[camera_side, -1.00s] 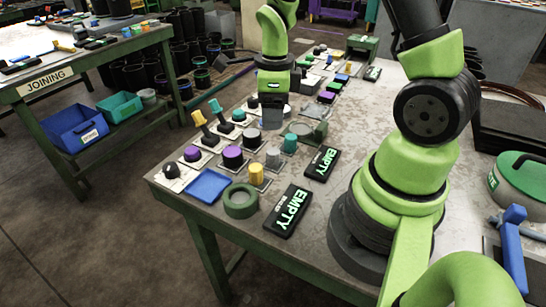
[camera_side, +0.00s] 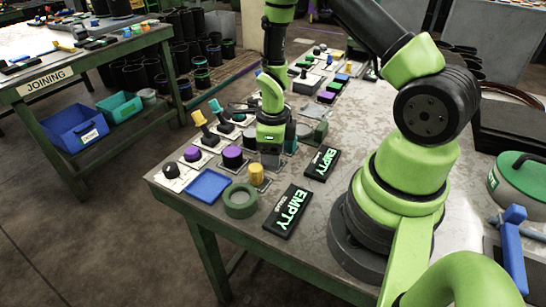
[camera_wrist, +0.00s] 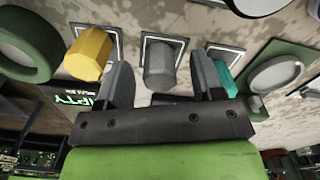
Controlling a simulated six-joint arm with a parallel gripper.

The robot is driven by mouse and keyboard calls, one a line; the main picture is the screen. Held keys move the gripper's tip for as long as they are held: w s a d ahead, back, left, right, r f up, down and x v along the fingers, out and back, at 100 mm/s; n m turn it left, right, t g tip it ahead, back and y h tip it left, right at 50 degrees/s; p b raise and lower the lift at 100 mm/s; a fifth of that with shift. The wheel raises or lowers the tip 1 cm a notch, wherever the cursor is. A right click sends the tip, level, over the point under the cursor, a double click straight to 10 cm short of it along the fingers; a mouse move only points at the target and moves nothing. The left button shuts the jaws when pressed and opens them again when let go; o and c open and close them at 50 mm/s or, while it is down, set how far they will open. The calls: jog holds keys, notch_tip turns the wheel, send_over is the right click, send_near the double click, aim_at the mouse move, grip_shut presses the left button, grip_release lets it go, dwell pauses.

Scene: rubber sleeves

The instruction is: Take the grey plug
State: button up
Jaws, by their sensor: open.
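The grey plug (camera_wrist: 160,62) stands upright on a square, light-edged plate in the wrist view. It shows between the two open fingers of my gripper (camera_wrist: 162,78), with a gap on each side. In the side view my gripper (camera_side: 270,156) points down low over the table, at the plug's place. The plug is hidden there or cannot be told from the fingers. I cannot tell how far down the fingers reach around it.
A yellow plug (camera_wrist: 90,53) stands close on one side and a teal plug (camera_wrist: 228,78) on the other, partly behind a finger. A green ring (camera_side: 240,201), a blue tray (camera_side: 207,186) and black EMPTY signs (camera_side: 289,210) lie nearby. The table's middle has bare room.

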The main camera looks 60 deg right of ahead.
jog(key=shift+f, duration=0.1)
jog(key=c, duration=1)
